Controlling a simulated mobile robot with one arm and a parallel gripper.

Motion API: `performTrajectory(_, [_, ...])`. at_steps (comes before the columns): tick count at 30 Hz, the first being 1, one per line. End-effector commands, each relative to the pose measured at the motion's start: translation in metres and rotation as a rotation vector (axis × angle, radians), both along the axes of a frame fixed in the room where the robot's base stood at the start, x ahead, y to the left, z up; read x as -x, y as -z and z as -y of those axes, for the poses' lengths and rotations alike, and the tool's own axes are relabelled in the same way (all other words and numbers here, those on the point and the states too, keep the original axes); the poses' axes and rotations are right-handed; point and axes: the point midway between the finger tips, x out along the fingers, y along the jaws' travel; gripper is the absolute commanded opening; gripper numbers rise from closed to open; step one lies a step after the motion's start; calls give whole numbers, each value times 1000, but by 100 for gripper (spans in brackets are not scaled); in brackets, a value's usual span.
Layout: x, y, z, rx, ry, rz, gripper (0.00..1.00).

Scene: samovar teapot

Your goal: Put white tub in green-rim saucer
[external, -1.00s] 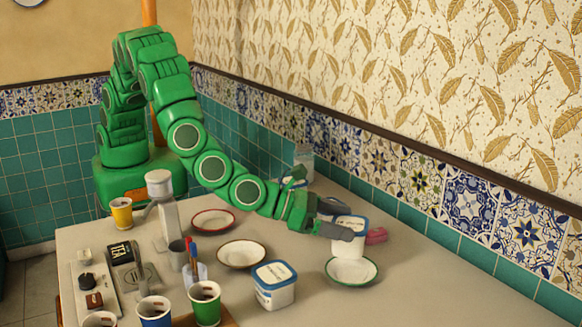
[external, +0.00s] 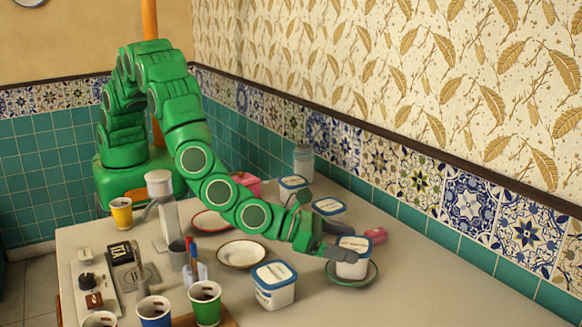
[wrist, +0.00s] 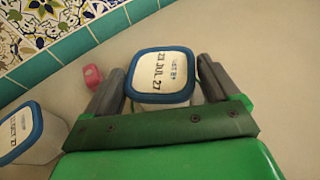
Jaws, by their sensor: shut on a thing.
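A white tub (external: 352,269) with a blue-edged lid is held in my gripper (external: 342,243). In the wrist view the tub (wrist: 160,98) sits between the two grey fingers of my gripper (wrist: 160,68), one on each side. The tub is upright, its lid printed with a date. The green-rim saucer (external: 369,277) is directly below it in the external view, and the tub's base appears within its rim. I cannot tell for sure whether the base touches the saucer. In the wrist view the saucer is almost wholly hidden by the tub and gripper.
Another white tub (external: 274,289) stands left of the saucer, and two more (external: 329,209) (external: 292,190) stand behind. A pink object (external: 376,235) lies near the wall. A dark-rim saucer (external: 241,254) and cups (external: 204,304) are to the left. The table's right side is clear.

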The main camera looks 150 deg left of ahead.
Motion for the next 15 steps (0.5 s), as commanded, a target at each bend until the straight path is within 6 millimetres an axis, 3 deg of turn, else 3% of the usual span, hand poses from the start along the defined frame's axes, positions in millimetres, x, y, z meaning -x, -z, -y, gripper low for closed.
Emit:
performTrajectory(8, [0,6,0,-2,1,1,49])
performTrajectory(9, [0,6,1,-1,1,0,93])
performTrajectory(11, [0,5,1,-1,1,1,100])
performTrajectory(15, [0,5,0,-1,0,1,100])
